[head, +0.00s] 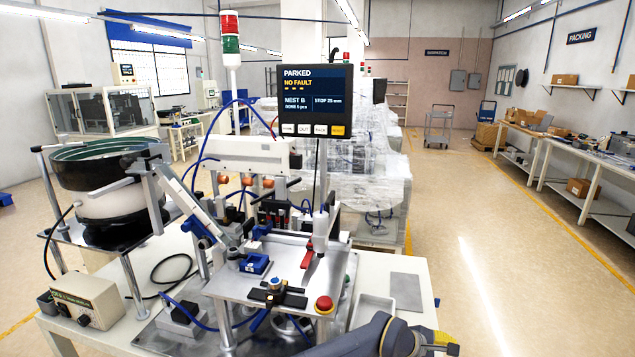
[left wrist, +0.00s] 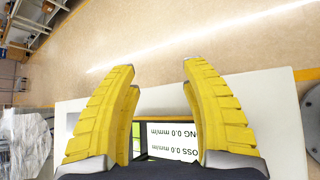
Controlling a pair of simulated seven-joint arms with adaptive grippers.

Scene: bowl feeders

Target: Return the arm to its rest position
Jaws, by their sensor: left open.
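My left gripper (left wrist: 160,66) fills the lower part of the left wrist view. Its two yellow ribbed fingers stand wide apart, with nothing between their tips. Beyond the tips are bare floor and the edge of a pale table top (left wrist: 270,112). In the head view, a dark grey arm link of mine (head: 380,337) rises at the bottom edge, by the bench's front right corner. A small yellow part shows at its right end, but no full gripper is visible there. My right gripper shows in neither view.
The bench holds a black bowl feeder (head: 105,165), a fixture with a blue block (head: 256,263), a red stop button (head: 324,304) and a shallow tray (head: 373,310). A screen (head: 312,100) above reads PARKED, NO FAULT. The aisle floor (head: 480,240) to the right is clear.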

